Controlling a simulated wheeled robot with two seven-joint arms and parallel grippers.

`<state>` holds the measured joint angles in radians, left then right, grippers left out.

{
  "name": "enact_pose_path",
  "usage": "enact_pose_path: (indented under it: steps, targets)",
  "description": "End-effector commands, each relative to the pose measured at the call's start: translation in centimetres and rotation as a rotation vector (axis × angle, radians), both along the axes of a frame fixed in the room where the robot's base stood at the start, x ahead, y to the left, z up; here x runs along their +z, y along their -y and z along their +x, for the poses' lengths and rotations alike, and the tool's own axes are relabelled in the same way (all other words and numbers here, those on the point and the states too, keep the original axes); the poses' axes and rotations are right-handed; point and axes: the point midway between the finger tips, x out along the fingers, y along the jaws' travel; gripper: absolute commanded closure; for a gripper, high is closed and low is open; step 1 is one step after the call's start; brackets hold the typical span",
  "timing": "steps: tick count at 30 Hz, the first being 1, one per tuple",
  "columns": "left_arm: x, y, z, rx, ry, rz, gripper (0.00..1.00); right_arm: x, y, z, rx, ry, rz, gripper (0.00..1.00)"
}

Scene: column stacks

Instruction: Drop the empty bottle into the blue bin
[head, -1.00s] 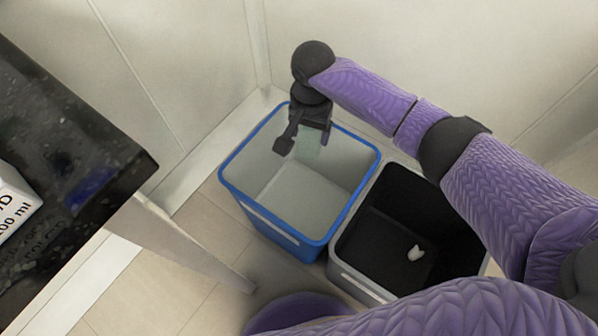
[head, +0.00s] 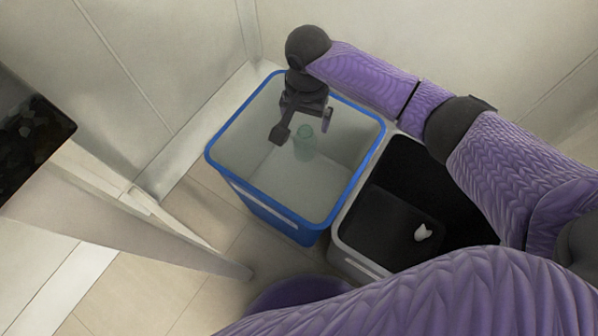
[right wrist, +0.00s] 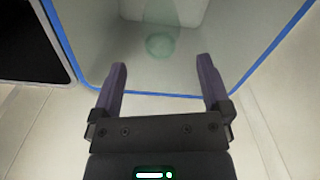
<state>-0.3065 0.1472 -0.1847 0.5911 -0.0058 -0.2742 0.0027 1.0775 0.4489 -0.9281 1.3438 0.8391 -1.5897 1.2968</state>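The bottle is pale green and see-through (head: 305,143). It is inside the outline of the blue bin (head: 228,178), below my right gripper (head: 303,130). The bin has a blue rim and a light grey inside. My right gripper is open over the bin, its fingers apart with nothing between them. In the right wrist view the bottle (right wrist: 160,44) shows beyond the open fingertips (right wrist: 160,62), clear of both. I cannot tell whether it touches the bin floor. My left gripper is not in view.
A black-lined bin (head: 385,222) with a small white scrap (head: 423,233) in it stands right beside the blue bin. A dark countertop corner (head: 35,135) is at the left. Pale walls stand close behind the bins.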

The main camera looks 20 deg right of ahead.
Motion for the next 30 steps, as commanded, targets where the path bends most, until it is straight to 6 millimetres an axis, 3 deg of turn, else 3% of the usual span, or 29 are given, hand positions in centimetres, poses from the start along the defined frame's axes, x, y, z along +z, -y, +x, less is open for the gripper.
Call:
enact_pose_path:
  steps: [6, 10, 21, 30]
  targets:
    - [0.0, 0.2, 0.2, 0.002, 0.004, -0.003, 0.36, 0.0, 0.0, 0.0, 0.0, 0.0, 0.0, 0.0]
    - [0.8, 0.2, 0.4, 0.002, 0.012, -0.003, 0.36, 1.3, 0.0, 0.0, 0.0, 0.003, 0.0, 0.0]
    - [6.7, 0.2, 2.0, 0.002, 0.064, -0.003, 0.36, 10.1, 0.0, 0.0, 0.0, 0.007, 0.001, 0.0]
    - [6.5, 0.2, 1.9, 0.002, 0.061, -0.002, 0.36, 9.8, 0.0, 0.0, 0.0, -0.001, 0.0, 0.0]
